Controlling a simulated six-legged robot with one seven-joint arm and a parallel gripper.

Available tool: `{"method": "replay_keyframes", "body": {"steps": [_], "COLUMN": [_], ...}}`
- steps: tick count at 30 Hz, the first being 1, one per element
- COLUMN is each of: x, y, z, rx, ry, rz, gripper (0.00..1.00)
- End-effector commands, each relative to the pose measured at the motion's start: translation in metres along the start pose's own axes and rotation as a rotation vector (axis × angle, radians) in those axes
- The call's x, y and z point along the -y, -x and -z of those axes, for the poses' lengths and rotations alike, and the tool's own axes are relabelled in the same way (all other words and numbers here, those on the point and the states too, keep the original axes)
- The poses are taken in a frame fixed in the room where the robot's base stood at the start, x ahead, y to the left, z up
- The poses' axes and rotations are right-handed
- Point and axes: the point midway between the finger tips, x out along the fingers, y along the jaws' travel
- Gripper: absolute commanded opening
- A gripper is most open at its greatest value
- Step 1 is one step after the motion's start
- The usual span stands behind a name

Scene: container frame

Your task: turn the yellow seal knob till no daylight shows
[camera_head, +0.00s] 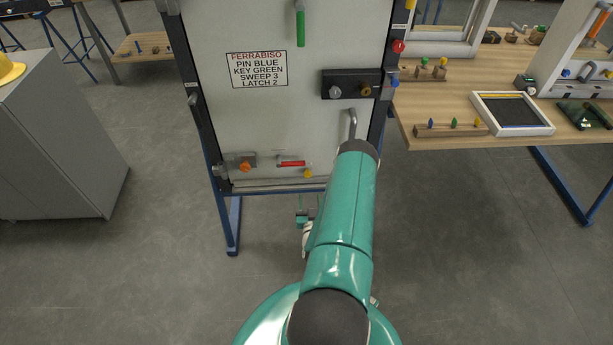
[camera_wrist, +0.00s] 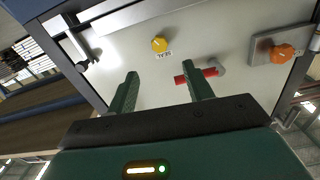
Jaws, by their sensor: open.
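My gripper (camera_wrist: 161,72) is open and empty. Its two green fingers point toward the panel, with the knob beyond the tips and between them in the picture, apart from both. In the head view my gripper (camera_head: 308,205) is partly hidden by my arm, just below the panel's bottom edge. I cannot tell whether daylight shows at the bottom edge.
A red handle (camera_head: 291,163) sits near the knob, and lies close beyond one fingertip in the wrist view (camera_wrist: 200,76). An orange knob (camera_head: 245,167) is further left. A bent grey lever (camera_head: 352,122) sticks out above. A wooden table (camera_head: 460,100) stands right.

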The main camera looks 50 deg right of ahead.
Motion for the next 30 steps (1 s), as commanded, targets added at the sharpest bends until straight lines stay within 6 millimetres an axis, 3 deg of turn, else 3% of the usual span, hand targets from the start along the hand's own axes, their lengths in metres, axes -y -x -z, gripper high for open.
{"method": "replay_keyframes", "body": {"steps": [15,21,29,30], "x": [0.002,0.002,0.002,0.002], "y": [-0.100,-0.116,-0.117,-0.117], "z": [0.000,0.000,0.000,0.000], "rx": [-0.001,0.001,0.001,0.001], "ry": [0.000,0.001,0.001,0.001], "rz": [0.002,0.003,0.004,0.004], "gripper": [0.51,0.51,0.51,0.43]}}
